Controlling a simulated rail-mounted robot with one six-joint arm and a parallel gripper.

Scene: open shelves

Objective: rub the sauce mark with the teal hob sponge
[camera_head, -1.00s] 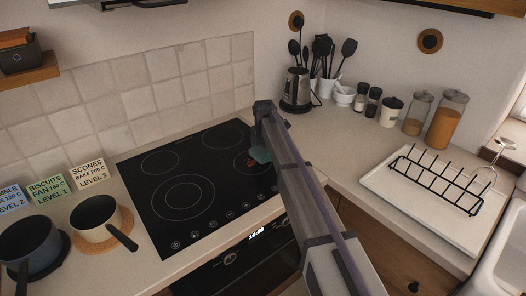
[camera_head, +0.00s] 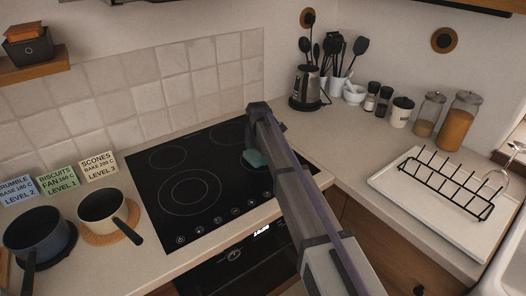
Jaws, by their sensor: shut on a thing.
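The teal sponge (camera_head: 254,159) is at the right part of the black glass hob (camera_head: 165,215). My gripper (camera_head: 262,148) is shut on the sponge, but its fingers are largely hidden behind my arm. The sponge appears to be on or just above the glass; I cannot tell whether it touches. The sauce mark is not visible now; the sponge or my arm covers the area where it showed earlier.
A dark blue pan (camera_head: 38,232) and a cream pan (camera_head: 102,204) stand left of the hob, below recipe cards (camera_head: 60,183). A kettle (camera_head: 305,88), utensil pots and jars (camera_head: 460,118) stand behind right. A black rack (camera_head: 446,182) sits on a white tray (camera_head: 385,183).

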